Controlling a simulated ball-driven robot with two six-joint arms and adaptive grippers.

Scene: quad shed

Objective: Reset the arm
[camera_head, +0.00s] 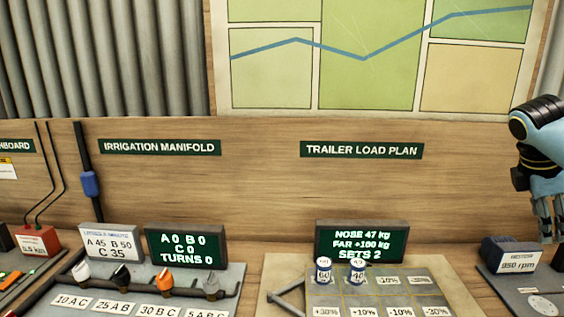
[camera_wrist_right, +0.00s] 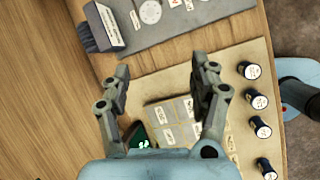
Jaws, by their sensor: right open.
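My right gripper (camera_head: 546,232) hangs at the right edge of the head view, fingers down, above and behind the grey motor box. In the right wrist view its two fingers (camera_wrist_right: 162,78) are spread apart with nothing between them. Beyond them lies the trailer load plan board (camera_wrist_right: 150,85), apart from the fingers. My left gripper is in neither view.
The load plan grid (camera_head: 385,288) holds two small canisters (camera_head: 323,271). Several more canisters (camera_wrist_right: 260,127) stand along the board's edge in the wrist view. The motor box (camera_head: 512,254) is at right, the irrigation manifold (camera_head: 150,285) at left. The wooden wall (camera_head: 270,195) is behind.

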